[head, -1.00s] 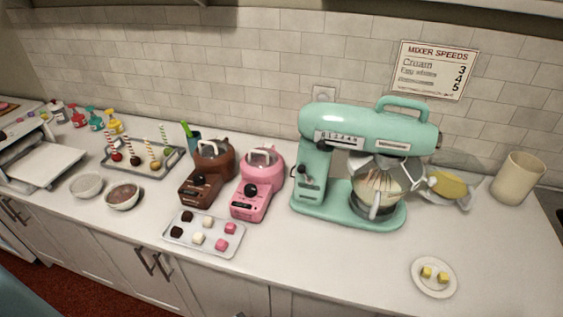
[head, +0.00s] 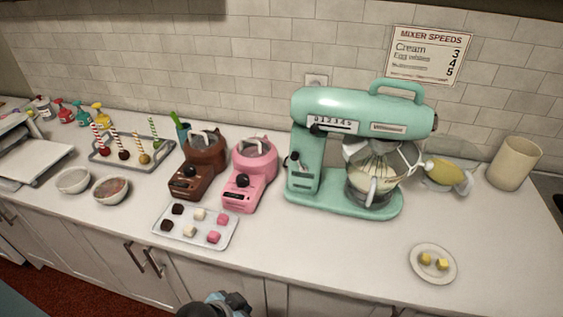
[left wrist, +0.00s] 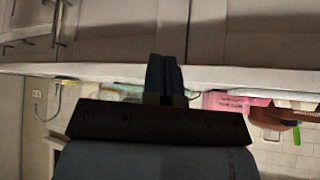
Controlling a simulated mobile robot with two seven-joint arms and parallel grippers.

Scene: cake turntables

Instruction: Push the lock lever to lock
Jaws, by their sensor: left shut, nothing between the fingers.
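The mint-green stand mixer (head: 355,108) stands on the counter with its whisk over the glass bowl. A small dark knob or lever (head: 293,160) sits on the side of its column, and a dark slider knob (head: 318,128) sits below the speed scale. I cannot tell for sure which is the lock lever. My left gripper (head: 235,300) shows at the bottom edge, in front of the counter and well away from the mixer. Its shut, empty fingers (left wrist: 165,75) show in the left wrist view. My right gripper is not in view.
Brown (head: 203,160) and pink (head: 249,175) melting pots stand left of the mixer. A tray (head: 190,240) of colored pieces lies before them. A plate (head: 433,277) with yellow cubes lies front right. The counter front between tray and plate is clear.

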